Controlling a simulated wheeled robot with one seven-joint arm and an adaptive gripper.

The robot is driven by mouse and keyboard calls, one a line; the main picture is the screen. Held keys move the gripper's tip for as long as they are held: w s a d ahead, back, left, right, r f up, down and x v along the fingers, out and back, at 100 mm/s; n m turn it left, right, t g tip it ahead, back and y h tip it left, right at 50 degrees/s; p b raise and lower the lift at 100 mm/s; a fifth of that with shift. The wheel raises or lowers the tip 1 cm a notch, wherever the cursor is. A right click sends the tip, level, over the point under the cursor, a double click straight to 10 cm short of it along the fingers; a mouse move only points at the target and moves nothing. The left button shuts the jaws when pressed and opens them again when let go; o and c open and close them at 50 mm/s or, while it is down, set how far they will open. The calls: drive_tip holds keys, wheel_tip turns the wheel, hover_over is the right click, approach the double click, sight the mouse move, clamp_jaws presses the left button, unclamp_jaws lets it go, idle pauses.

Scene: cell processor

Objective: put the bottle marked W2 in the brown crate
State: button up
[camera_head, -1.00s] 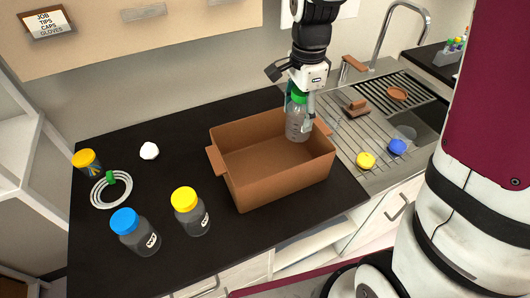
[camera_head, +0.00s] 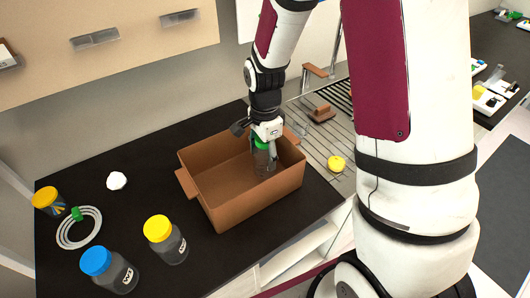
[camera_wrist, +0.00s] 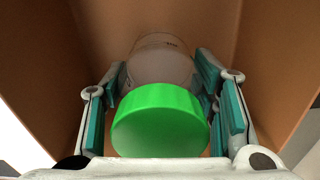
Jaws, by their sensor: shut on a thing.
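The brown crate (camera_head: 252,203) stands open on the black counter. A clear grey bottle (camera_head: 264,166) with a green cap is upright inside the crate, near its right end. My gripper (camera_head: 265,147) is shut on it at the cap and upper body. Whether its base touches the crate floor cannot be told. In the wrist view the green cap (camera_wrist: 160,122) is between the fingers, the bottle (camera_wrist: 162,60) extends below it, and the crate wall (camera_wrist: 60,70) shows beyond. No clear marking can be read on this bottle.
A blue-capped bottle (camera_head: 123,277) and a yellow-capped bottle (camera_head: 173,250) stand left of the crate; their labels are too small to read. A sink drainer is at right.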

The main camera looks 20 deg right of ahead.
drive_tip(key=shift+f, duration=0.15)
drive_tip(key=o, duration=1.7)
wheel_tip(320, 180, up, 12)
drive_tip(key=shift+r+b, duration=0.25)
drive_tip(key=shift+b, duration=0.15)
drive_tip(key=s+r+n+t, duration=0.1)
drive_tip(key=s+r+n, duration=0.3)
drive_tip(key=s+n, duration=0.1)
drive_tip(key=s+r+n+t, duration=0.2)
drive_tip(key=s+r+n, duration=0.2)
drive_tip(key=s+n, duration=0.2)
drive_tip(key=s+r+n+t, duration=0.2)
drive_tip(key=s+r+n, duration=0.3)
drive_tip(key=s, duration=0.2)
drive_tip(key=shift+s+a+n, duration=0.2)
drive_tip(key=shift+a+n, duration=0.15)
drive_tip(key=shift+n, duration=0.05)
